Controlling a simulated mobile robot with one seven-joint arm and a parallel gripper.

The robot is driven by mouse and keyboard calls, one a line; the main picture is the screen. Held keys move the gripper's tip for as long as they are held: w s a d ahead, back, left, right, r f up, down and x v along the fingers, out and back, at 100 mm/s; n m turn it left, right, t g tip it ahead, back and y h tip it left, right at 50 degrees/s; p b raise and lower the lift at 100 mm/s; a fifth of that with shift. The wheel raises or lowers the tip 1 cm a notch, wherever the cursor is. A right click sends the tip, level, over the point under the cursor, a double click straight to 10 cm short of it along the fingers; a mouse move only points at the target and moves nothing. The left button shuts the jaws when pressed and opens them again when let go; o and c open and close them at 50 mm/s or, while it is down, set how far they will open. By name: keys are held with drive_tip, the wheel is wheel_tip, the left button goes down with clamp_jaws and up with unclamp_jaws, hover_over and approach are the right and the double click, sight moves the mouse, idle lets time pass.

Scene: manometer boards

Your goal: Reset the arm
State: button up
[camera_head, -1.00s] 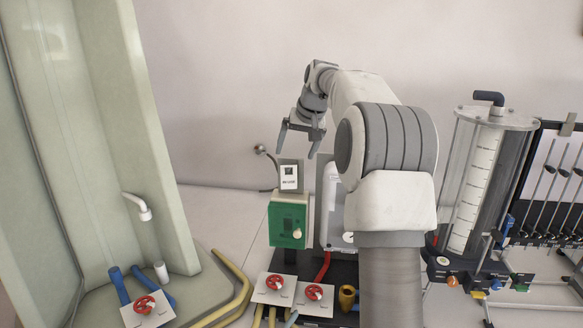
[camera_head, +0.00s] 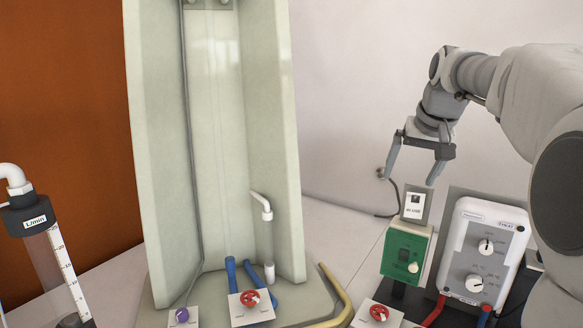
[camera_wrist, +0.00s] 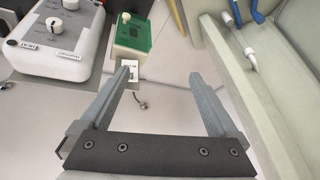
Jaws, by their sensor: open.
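My arm reaches in from the right edge of the head view, bent at the wrist. The fingers appear apart from everything around them.
A green box (camera_head: 403,254) with a white switch plate (camera_head: 414,206) stands below my gripper. A white two-dial unit (camera_head: 482,250) is right of it. A flow tube (camera_head: 55,262) is far left.

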drive_tip(key=s+a+f+n, duration=0.1)
drive_tip(key=s+a+f, duration=0.2)
drive_tip(key=s, duration=0.6)
drive_tip(key=s+a+f+n+b, duration=0.1)
drive_tip(key=s+a+f, duration=0.3)
drive_tip(key=s+f, duration=0.3)
drive_tip(key=s+a+f, duration=0.4)
drive_tip(key=s+f, duration=0.1)
drive_tip(key=s, duration=0.8)
drive_tip(key=shift+f+n, duration=0.15)
drive_tip(key=shift+n, duration=0.25)
